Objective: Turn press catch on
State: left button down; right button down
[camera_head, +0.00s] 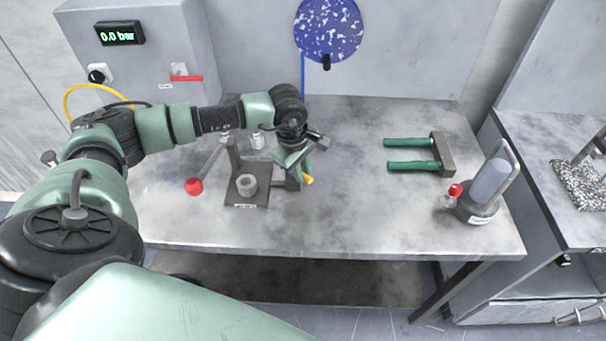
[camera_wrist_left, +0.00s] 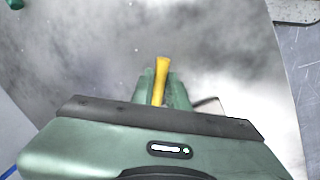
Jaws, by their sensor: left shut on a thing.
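The small press (camera_head: 246,190) stands on the left half of the bench, with a dark base, an upright post, a round grey cup and a lever ending in a red knob (camera_head: 194,186). A yellow handle (camera_head: 308,180), apparently the press catch, sticks out at the press's right side. My left gripper (camera_head: 302,172) reaches down over it and hides much of that side. In the left wrist view the green fingers (camera_wrist_left: 161,92) are shut on the yellow handle (camera_wrist_left: 162,70), whose end shows between and beyond the tips. My right gripper is out of view.
A tool with two green handles (camera_head: 412,154) lies on the right of the bench (camera_head: 340,215). A grey holder (camera_head: 488,190) with a red-topped part stands at the right edge. A box with a display reading 0.0 bar (camera_head: 120,33) is behind left. The middle bench is clear.

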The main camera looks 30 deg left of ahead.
pick_arm(q)
jog(key=m+b, duration=0.2)
jog(key=s+m+b, duration=0.1)
jog(key=m+b, duration=0.1)
jog(key=a+m+h+b, duration=0.1)
jog(key=m+b, duration=0.1)
jog(key=b, duration=0.1)
jog(key=shift+s+f, duration=0.2)
jog(key=shift+s, duration=0.15)
jog(key=shift+s+a+r+m+g+b, duration=0.1)
jog(key=shift+s+a+m+g+b, duration=0.15)
jog(key=shift+m+b, duration=0.65)
jog(key=shift+s+a+r+m+g+b, duration=0.1)
jog(key=shift+a+m+g+b, duration=0.2)
jog(key=shift+m+b, duration=0.55)
jog(key=shift+m, duration=0.25)
jog(key=shift+r, duration=0.1)
jog(key=c, duration=1.4)
grip_release()
jog(key=r, duration=0.2)
jog(key=a+r, duration=0.1)
jog(key=r, duration=0.2)
jog(key=s+r+b, duration=0.1)
jog(key=r, duration=0.1)
jog(key=shift+a+r, duration=0.2)
jog(key=shift+r, duration=0.1)
